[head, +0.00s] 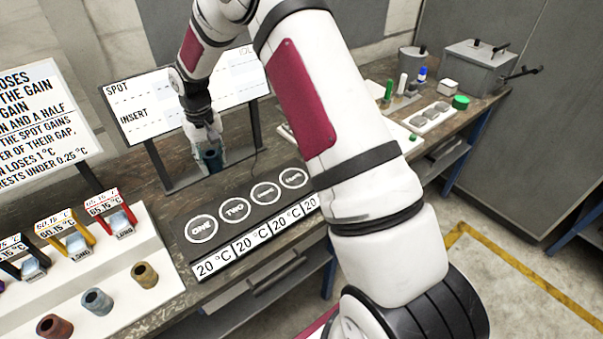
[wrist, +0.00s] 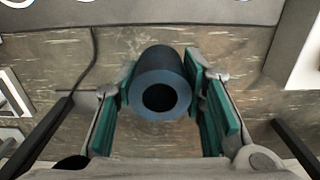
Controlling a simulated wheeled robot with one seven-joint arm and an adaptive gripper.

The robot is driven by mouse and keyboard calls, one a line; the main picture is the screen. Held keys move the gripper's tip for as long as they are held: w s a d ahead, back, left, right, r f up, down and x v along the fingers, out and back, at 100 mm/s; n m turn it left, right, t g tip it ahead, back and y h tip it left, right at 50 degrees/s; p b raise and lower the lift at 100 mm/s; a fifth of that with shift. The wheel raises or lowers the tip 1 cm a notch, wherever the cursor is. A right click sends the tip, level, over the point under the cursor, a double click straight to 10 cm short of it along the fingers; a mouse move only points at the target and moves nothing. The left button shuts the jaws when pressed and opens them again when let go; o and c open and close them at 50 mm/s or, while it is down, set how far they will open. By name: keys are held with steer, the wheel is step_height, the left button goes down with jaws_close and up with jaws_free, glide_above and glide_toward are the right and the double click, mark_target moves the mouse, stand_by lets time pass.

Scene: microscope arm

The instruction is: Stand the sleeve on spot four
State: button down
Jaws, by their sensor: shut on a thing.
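A dark blue sleeve (wrist: 164,72), a short hollow cylinder, is held between the green pads of my gripper (wrist: 168,95) in the wrist view. In the head view the sleeve (head: 211,160) hangs upright below my gripper (head: 209,150), above the bench behind the dark spot plate. The plate (head: 238,211) carries round spots marked ONE, TWO and further ones in a row. The last ring (head: 293,178), at the right end, is the fourth; its label is too small to read surely. It is bare. Temperature labels of 20 °C front the plate.
A white tray (head: 120,309) at left holds several coloured sleeves and blocks with temperature tags. A SPOT/INSERT board (head: 140,108) on dark posts stands behind the plate. A white tray with grey pieces (head: 430,119) and a metal box (head: 480,68) lie at right.

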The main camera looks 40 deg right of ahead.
steer(key=shift+s+d+f+b, duration=0.2)
steer(key=shift+d+f+b, duration=0.9)
steer(key=shift+f+b, duration=0.15)
steer(key=s+d+n+b, duration=0.1)
steer(key=s, duration=0.1)
steer(key=s+d+n+b, duration=0.1)
steer(key=s+d, duration=0.1)
steer(key=s+d+n+b, duration=0.1)
steer(key=s, duration=0.1)
steer(key=shift+s+d+f+n, duration=0.2)
steer(key=shift+s+f+n, duration=0.05)
steer(key=shift+f+n, duration=0.1)
steer(key=s+d+n+b, duration=0.3)
steer(key=s+n, duration=0.5)
steer(key=s, duration=0.8)
steer(key=p, duration=0.1)
glide_above(294, 178)
steer(key=shift+f, duration=0.3)
steer(key=shift+f+p, duration=0.35)
steer(key=shift+f, duration=1.4)
steer(key=shift+f, duration=0.15)
steer(key=c, duration=1)
jaws_free()
steer(key=shift+c, duration=0.2)
